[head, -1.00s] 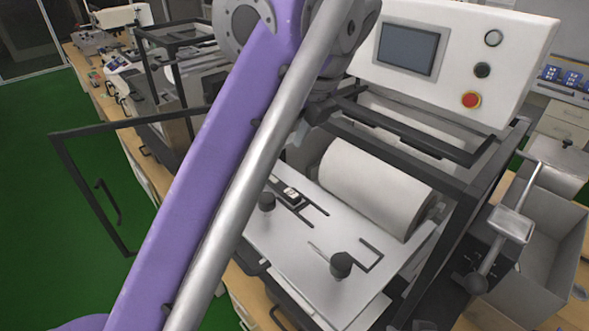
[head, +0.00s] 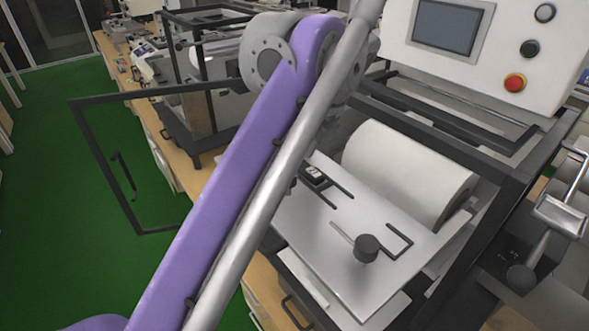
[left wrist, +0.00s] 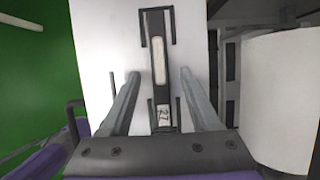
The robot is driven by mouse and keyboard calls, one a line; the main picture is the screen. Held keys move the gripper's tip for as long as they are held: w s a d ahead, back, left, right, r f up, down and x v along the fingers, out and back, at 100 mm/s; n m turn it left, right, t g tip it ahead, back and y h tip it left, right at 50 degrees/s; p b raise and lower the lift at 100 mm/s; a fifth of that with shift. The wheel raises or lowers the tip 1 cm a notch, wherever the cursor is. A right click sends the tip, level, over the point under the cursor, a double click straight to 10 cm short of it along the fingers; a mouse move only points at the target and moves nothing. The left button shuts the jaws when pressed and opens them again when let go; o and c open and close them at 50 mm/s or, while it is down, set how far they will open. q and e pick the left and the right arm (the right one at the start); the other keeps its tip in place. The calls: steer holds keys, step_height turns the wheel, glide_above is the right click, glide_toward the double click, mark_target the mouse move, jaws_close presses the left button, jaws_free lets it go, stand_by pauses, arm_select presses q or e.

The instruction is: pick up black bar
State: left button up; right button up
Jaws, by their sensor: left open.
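The black bar (left wrist: 158,90) lies on the white plate of a machine. It has a long pale strip and a small numbered white label at its near end in the left wrist view. Whether the fingertips are at the bar's height is hard to tell. In the head view my left arm hides this gripper. My right gripper is in neither view.
The white plate (head: 345,272) has slot outlines and a black knob (head: 366,248). A large white roller (head: 405,175) stands right of it, inside a black frame. A control panel with a red button (head: 514,83) is above. An open black-framed door (head: 104,165) stands left over green floor.

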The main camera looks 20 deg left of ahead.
arm_select(q)
steer(key=shift+s, duration=0.15)
steer(key=shift+w, duration=0.3)
steer(key=c, duration=0.3)
steer(key=shift+s, duration=0.1)
jaws_close()
